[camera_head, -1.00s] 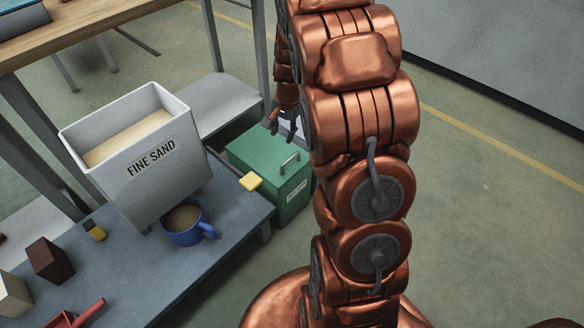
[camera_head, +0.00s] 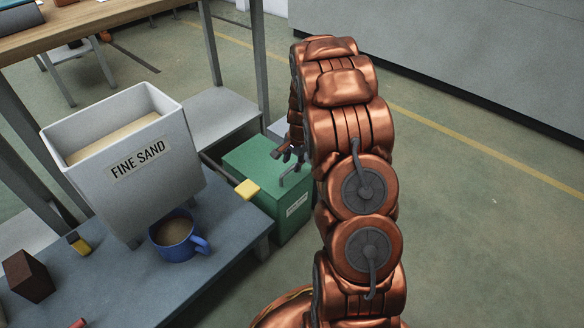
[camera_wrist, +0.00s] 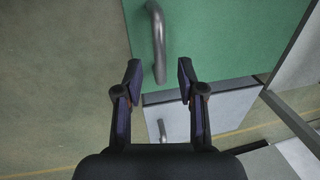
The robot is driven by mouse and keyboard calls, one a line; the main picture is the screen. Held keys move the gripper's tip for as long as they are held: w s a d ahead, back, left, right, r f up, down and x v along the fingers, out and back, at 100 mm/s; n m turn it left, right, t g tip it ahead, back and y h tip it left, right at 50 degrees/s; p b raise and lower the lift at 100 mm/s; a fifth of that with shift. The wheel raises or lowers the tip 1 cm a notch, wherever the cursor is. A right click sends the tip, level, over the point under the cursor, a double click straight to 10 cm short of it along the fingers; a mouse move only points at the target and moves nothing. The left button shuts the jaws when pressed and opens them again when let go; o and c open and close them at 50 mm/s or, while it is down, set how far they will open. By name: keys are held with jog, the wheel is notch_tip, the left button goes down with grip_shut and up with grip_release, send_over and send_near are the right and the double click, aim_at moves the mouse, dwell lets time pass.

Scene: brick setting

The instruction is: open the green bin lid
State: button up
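The green bin (camera_head: 292,222) stands on the floor beside the grey bench, its green lid (camera_head: 255,165) shut. A grey bar handle (camera_head: 296,174) sits on the lid near its front edge. My gripper (camera_head: 289,156) is just above the lid, close to the handle, partly hidden by my arm. In the wrist view my gripper (camera_wrist: 160,68) is open and empty. The handle (camera_wrist: 158,45) lies ahead of the fingertips, roughly centred between them; I cannot tell if it touches them. The green lid (camera_wrist: 215,35) fills the top of that view.
A pale grey bin with a handle (camera_wrist: 162,130) is beside the green one. The floor to the right is clear.

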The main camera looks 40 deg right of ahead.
jog(key=shift+w+a+f, duration=0.1)
jog(key=shift+w+f, duration=0.1)
jog(key=shift+f, duration=0.95)
jog(key=shift+c, duration=0.3)
grip_shut()
